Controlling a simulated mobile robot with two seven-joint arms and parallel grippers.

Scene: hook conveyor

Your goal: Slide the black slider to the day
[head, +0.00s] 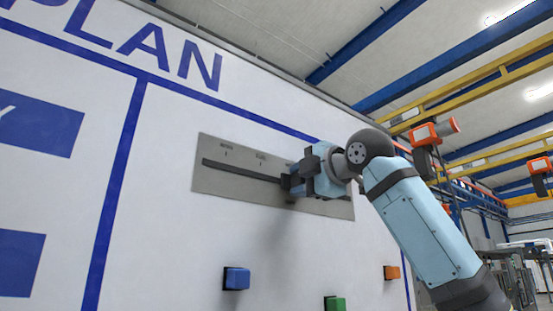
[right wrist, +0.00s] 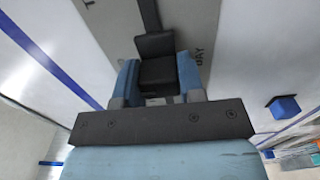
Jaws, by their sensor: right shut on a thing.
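The black slider (right wrist: 157,72) sits on the dark slot (head: 240,171) of a grey plate (head: 215,184) on the white wall board. My right gripper (head: 295,182) is at the right half of the plate, shut on the slider. In the right wrist view its two blue fingers (right wrist: 157,80) stand on either side of the slider. A label ending in "AY" (right wrist: 198,57) shows beside the slider there, and part of another label shows further up. The small labels on the plate in the head view are hard to read. My left gripper is not in view.
Below the plate, a blue block (head: 236,278), a green block (head: 335,303) and an orange block (head: 391,272) stick out from the board. Orange-and-black devices (head: 432,132) hang at the right. The slot left of my gripper is clear.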

